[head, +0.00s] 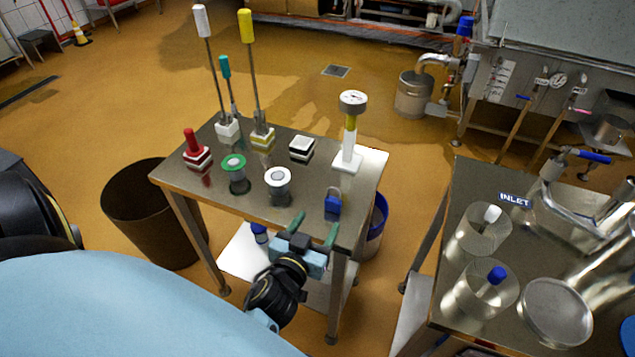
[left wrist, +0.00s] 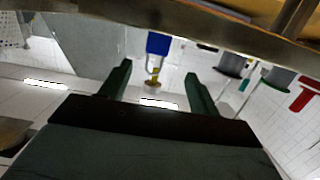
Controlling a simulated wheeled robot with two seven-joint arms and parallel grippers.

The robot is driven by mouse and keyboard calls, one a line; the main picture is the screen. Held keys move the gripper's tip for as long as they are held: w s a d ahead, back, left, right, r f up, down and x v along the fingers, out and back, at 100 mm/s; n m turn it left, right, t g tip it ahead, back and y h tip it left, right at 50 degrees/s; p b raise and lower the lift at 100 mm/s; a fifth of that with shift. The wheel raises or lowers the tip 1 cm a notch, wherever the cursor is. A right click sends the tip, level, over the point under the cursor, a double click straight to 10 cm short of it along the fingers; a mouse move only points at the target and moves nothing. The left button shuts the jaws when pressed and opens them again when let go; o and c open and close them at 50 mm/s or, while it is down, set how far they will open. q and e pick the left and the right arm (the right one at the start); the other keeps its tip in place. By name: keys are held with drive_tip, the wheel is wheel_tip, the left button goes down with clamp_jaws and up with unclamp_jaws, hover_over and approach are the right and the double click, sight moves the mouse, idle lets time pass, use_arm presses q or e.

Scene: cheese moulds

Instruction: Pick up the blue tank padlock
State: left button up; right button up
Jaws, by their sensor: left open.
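The blue tank padlock (head: 333,204) stands near the front right corner of the steel table, with its shackle up. In the left wrist view the blue padlock (left wrist: 158,43) shows with its shackle pointing down, beyond and between the fingers. My left gripper (head: 315,227) is open and empty at the table's front edge, just in front of the padlock and apart from it. Its two green fingers (left wrist: 158,72) show spread in the left wrist view. My right gripper is not in view.
The steel table (head: 215,187) also holds a white brush-like tool with a gauge top (head: 347,135), a white-and-grey pot (head: 278,180), a green-topped pot (head: 235,172) and a red-handled block (head: 197,152). A second steel table (head: 455,245) stands at the right, across a gap.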

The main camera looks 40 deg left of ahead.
sight(332, 204)
use_arm(q)
drive_tip(key=x, duration=0.6)
drive_tip(key=shift+w, duration=0.15)
drive_tip(key=x, duration=0.4)
drive_tip(key=shift+w+d+b, duration=0.2)
drive_tip(key=shift+b, duration=0.15)
drive_tip(key=shift+w+a+f, duration=0.1)
drive_tip(key=shift+w+f, duration=0.05)
drive_tip(key=shift+w, duration=0.35)
drive_tip(key=c, duration=1.1)
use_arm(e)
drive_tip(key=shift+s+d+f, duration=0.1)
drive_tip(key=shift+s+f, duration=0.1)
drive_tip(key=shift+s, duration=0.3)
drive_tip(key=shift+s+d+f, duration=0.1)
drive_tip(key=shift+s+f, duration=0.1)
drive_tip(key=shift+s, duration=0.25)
use_arm(q)
drive_tip(key=shift+s, duration=0.1)
